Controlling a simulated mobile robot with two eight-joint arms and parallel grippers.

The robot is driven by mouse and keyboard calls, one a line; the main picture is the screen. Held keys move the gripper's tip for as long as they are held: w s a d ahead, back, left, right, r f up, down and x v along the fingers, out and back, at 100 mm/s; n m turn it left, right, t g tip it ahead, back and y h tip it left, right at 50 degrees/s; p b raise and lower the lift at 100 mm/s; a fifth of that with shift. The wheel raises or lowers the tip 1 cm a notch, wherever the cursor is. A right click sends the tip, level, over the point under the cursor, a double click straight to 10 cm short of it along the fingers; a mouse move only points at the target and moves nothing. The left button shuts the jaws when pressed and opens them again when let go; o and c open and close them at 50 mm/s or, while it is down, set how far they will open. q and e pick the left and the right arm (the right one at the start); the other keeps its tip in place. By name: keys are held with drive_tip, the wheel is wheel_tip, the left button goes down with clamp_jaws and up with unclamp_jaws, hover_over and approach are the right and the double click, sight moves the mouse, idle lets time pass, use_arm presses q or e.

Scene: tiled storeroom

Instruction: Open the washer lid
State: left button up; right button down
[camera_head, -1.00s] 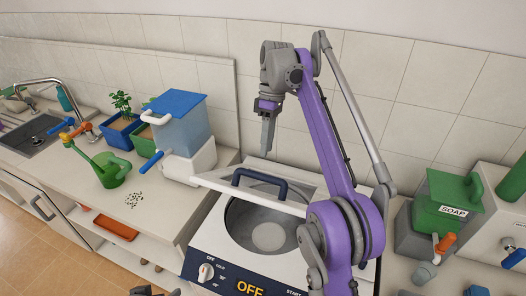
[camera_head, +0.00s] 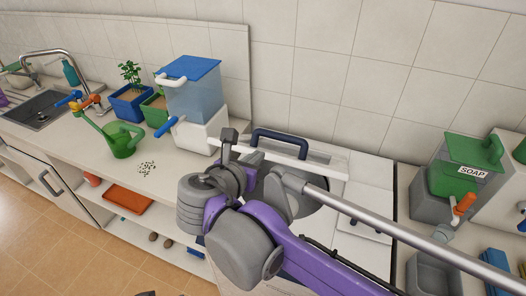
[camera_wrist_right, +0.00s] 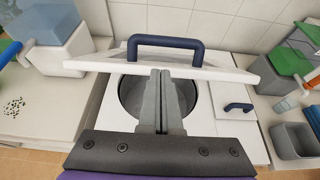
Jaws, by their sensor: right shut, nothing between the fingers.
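The washer (camera_head: 368,205) stands in the counter row, largely hidden by my right arm in the head view. Its white lid (camera_head: 325,163) is ajar and tilted, with a dark blue handle (camera_head: 280,142) on top. In the right wrist view, the lid (camera_wrist_right: 215,73) spans the drum opening (camera_wrist_right: 130,95) with a gap below it, and the handle (camera_wrist_right: 165,42) shows above. My right gripper (camera_wrist_right: 160,78) is shut and empty. Its fingertips are close to the lid's underside edge; contact is unclear. In the head view its fingers are mostly hidden behind the arm. My left gripper is not clearly visible.
A blue-lidded dispenser (camera_head: 192,95) stands left of the washer, close to the lid's left end. A green watering can (camera_head: 122,140) and plant pots (camera_head: 130,100) are farther left. A green soap dispenser (camera_head: 460,170) stands right. The tiled wall (camera_head: 330,90) is behind.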

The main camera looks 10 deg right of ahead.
sight(270, 152)
drive_tip(key=x, duration=1)
drive_tip(key=shift+w, duration=0.2)
use_arm(q)
drive_tip(key=shift+w+d+r, duration=0.1)
drive_tip(key=shift+w+r, duration=0.15)
drive_tip(key=shift+r, duration=0.05)
use_arm(e)
drive_tip(key=shift+d+r, duration=0.1)
